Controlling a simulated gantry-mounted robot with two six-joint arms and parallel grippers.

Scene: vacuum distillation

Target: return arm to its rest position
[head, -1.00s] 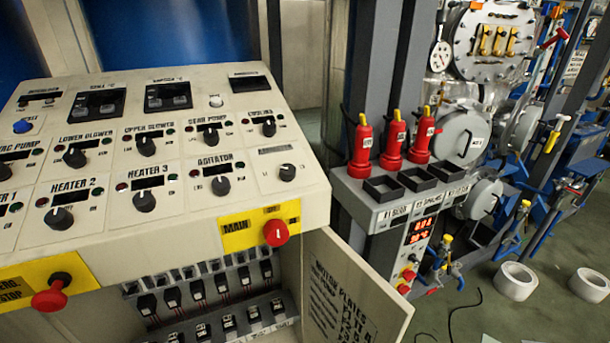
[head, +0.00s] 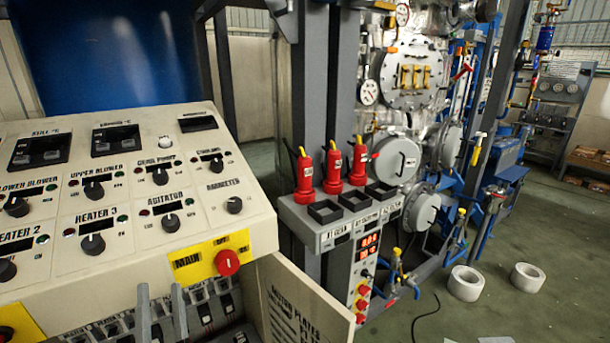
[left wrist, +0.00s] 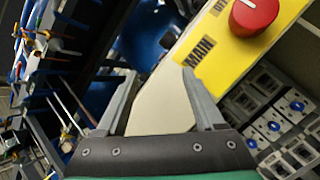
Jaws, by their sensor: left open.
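My left gripper (head: 160,290) shows at the bottom of the head view, in front of the open breaker compartment below the control panel (head: 140,222). Its two grey fingers point up and stand apart with nothing between them. In the left wrist view the gripper (left wrist: 156,75) is also open and empty. The yellow MAIN plate (left wrist: 222,45) with its red knob (left wrist: 255,12) lies beyond the right finger there. My right gripper is in neither view.
An open cabinet door (head: 298,305) sticks out right of the breakers (head: 215,305). Red bottles (head: 333,168) stand on a grey stand beside vessels and pipes. White rolls (head: 466,283) lie on the floor at right, where there is free room.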

